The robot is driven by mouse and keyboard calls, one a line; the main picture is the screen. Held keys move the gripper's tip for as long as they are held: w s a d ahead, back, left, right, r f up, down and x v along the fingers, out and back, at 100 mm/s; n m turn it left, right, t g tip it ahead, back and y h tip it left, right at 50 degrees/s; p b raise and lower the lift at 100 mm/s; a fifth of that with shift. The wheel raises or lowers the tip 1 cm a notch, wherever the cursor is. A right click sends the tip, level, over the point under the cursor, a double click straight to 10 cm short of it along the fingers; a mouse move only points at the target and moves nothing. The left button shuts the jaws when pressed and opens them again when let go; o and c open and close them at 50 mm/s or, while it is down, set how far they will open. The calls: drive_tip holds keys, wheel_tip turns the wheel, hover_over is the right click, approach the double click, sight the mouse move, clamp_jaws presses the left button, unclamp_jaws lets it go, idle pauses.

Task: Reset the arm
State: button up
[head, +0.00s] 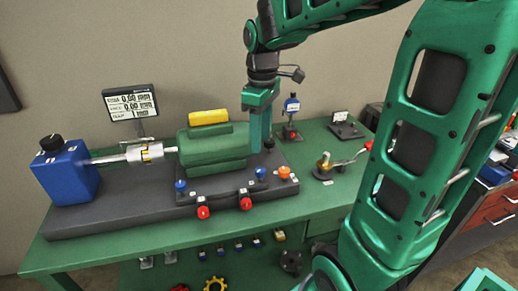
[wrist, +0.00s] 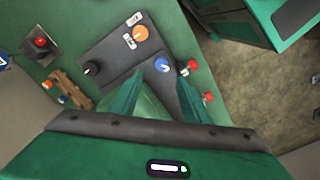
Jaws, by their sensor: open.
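My gripper (head: 260,125) hangs pointing down at the right end of the green machine housing (head: 215,150) on the bench. In the wrist view my gripper (wrist: 158,85) has its two green fingers apart, with nothing held between them. Below the fingers is the dark machine base (wrist: 120,55) with an orange knob (wrist: 140,33), a blue knob (wrist: 162,64) and red knobs. My green arm reaches in from the right and bends down over the bench. I cannot tell whether the fingers touch the housing.
A blue block (head: 70,175) stands at the bench's left end, joined by a shaft to the housing. A display (head: 131,103) stands behind it. A lever device (head: 328,165) and a small blue-topped stand (head: 291,118) are right of my gripper. A red-drawer cabinet (head: 495,205) is far right.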

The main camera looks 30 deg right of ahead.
drive_tip(key=shift+r, duration=0.4)
drive_tip(key=s+d+f+m, duration=0.3)
drive_tip(key=s+m, duration=0.3)
drive_tip(key=s, duration=0.5)
drive_tip(key=s+d+f+m, duration=0.3)
drive_tip(key=s+m, duration=0.4)
drive_tip(key=s, duration=0.3)
drive_tip(key=shift+s+d, duration=0.4)
drive_tip(key=shift+d, duration=0.1)
drive_tip(key=shift+f, duration=0.1)
drive_tip(key=shift+w+f, duration=0.25)
drive_tip(key=shift+w, duration=0.4)
drive_tip(key=shift+o, duration=0.4)
